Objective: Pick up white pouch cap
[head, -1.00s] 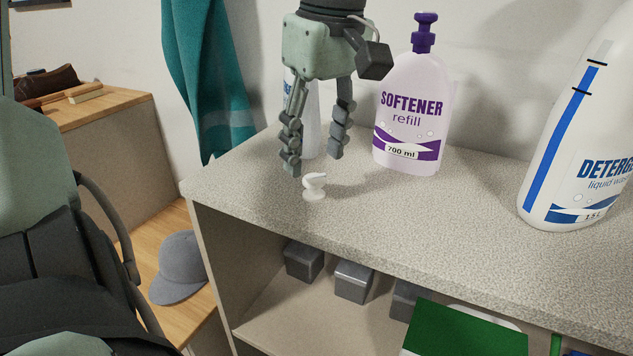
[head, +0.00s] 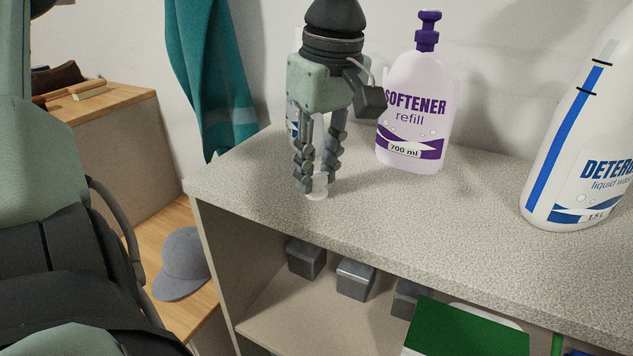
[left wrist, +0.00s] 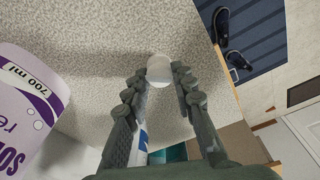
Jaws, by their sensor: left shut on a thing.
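The white pouch cap (head: 317,195) is on the speckled shelf top near its front left corner, mostly covered by my fingers. Its pale base shows under the fingertips. My left gripper (head: 318,186) points down and is shut on the cap. In the left wrist view the white cap (left wrist: 159,70) sits between the two fingertips (left wrist: 159,76). I cannot tell whether it still touches the shelf top. My right gripper is not in view.
A purple-capped softener bottle (head: 415,115) stands just right of the gripper, and a white bottle is partly hidden behind it. A large detergent bottle (head: 580,140) stands at the right. The shelf top (head: 440,215) is clear between them and the front edge.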

